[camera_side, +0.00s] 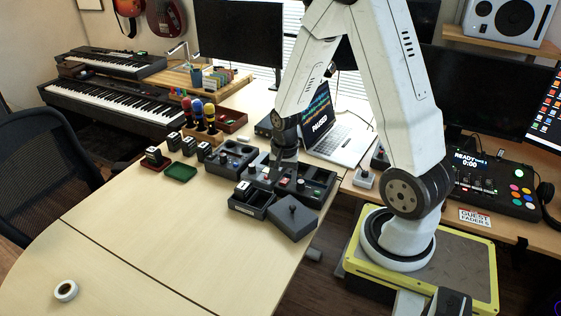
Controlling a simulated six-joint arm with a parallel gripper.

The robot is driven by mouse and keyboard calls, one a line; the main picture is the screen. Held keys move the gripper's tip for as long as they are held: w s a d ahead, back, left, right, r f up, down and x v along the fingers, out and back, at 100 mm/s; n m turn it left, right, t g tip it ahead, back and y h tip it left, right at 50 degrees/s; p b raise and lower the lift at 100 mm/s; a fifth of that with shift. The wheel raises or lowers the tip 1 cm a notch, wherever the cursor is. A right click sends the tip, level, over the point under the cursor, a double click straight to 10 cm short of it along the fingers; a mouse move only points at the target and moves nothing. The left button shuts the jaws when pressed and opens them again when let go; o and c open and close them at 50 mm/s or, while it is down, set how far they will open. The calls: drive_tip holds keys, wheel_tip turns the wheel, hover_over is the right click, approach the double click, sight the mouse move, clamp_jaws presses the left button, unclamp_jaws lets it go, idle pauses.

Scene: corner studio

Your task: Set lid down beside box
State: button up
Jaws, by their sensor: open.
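A dark grey lid (292,217) with a small knob on top lies tilted at the right side of a small dark open box (248,207). One edge of the lid seems to lean on the box or the table's edge; which one I cannot tell. The box has a pale label on its front and dark items inside. My gripper (284,160) points down over the dark trays behind the box, apart from the lid. Its fingers are small and partly lost against the dark trays.
Dark trays with knobs (306,184) stand right behind the box. Small black-and-white blocks (188,146), a green tray (181,172) and a laptop (338,138) are around. A white roll (66,291) lies front left. The wooden table (150,235) is clear at front.

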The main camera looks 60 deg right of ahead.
drive_tip(key=s+a+r+n+t, duration=0.1)
drive_tip(key=a+r+n, duration=0.2)
drive_tip(key=a+n, duration=0.4)
drive_tip(key=s+a+r+n+t, duration=0.1)
drive_tip(key=a+r+n, duration=0.3)
drive_tip(key=a+n, duration=0.3)
drive_tip(key=shift+s+a+r, duration=0.15)
drive_tip(key=shift+a+r, duration=0.1)
drive_tip(key=shift+a, duration=0.1)
